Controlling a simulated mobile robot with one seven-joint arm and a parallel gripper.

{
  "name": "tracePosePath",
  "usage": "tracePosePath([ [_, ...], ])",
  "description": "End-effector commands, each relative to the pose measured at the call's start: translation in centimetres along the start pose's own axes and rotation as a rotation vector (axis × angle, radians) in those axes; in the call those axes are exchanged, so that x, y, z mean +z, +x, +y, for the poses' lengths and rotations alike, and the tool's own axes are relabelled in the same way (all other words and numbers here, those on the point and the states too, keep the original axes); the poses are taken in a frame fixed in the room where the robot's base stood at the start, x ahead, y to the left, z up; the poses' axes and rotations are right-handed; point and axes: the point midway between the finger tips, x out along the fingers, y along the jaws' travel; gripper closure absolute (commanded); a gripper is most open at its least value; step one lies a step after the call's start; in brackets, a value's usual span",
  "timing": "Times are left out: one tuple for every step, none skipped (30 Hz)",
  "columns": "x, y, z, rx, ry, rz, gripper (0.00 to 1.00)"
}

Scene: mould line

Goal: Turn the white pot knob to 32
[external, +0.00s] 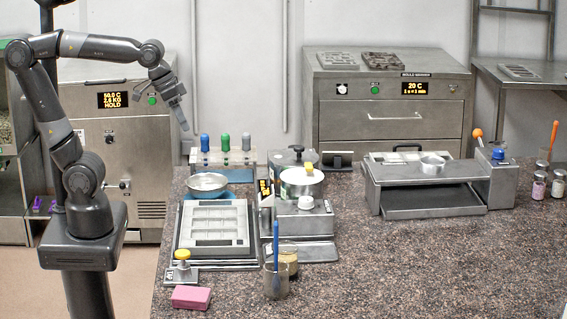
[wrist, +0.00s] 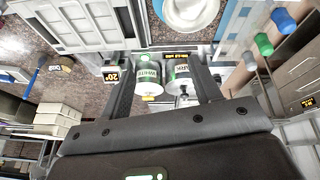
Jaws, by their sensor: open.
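A small white knob (external: 306,202) stands on the steel melter unit (external: 300,224) in the middle of the counter. A small orange display (external: 265,190) is on the unit's left side; its digits are too small to read there. My gripper (external: 184,126) is open and empty, high up and well to the left of the knob, near the bottle rack. A lit display (wrist: 111,77) there seems to read 20.
A rack of squeeze bottles (external: 225,145) stands behind a metal bowl (external: 207,184). A mould tray (external: 212,228) lies left of the melter. A cup with a blue brush (external: 276,280), a pink block (external: 191,297) and a yellow-knobbed stand (external: 182,265) are in front. The right front counter is clear.

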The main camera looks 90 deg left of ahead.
Motion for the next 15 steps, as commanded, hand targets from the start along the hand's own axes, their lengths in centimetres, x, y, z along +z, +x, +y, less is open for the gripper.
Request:
tracePosePath([
  [-1.7,0.1,0.8,0.000,-0.034,-0.021,0.42],
  [-2.6,0.1,1.3,0.000,-0.059,-0.032,0.42],
  [-3.8,0.1,1.9,-0.002,-0.093,-0.046,0.42],
  [-4.7,0.2,2.4,-0.004,-0.118,-0.058,0.42],
  [-5.6,0.3,2.9,-0.005,-0.143,-0.068,0.42],
  [-6.8,0.5,3.5,-0.009,-0.177,-0.082,0.42],
  [-7.6,0.7,4.1,-0.012,-0.202,-0.092,0.42],
  [-8.5,0.9,4.6,-0.015,-0.226,-0.103,0.42],
  [-9.6,1.2,5.3,-0.020,-0.258,-0.116,0.42],
  [-10.4,1.5,5.8,-0.025,-0.283,-0.126,0.42],
  [-11.2,1.8,6.4,-0.030,-0.308,-0.137,0.42],
  [-12.3,2.2,7.2,-0.036,-0.339,-0.149,0.42],
  [-13.0,2.6,7.7,-0.042,-0.363,-0.159,0.42],
  [-13.8,3.0,8.3,-0.049,-0.387,-0.169,0.42],
  [-14.7,3.5,9.1,-0.057,-0.419,-0.181,0.42],
])
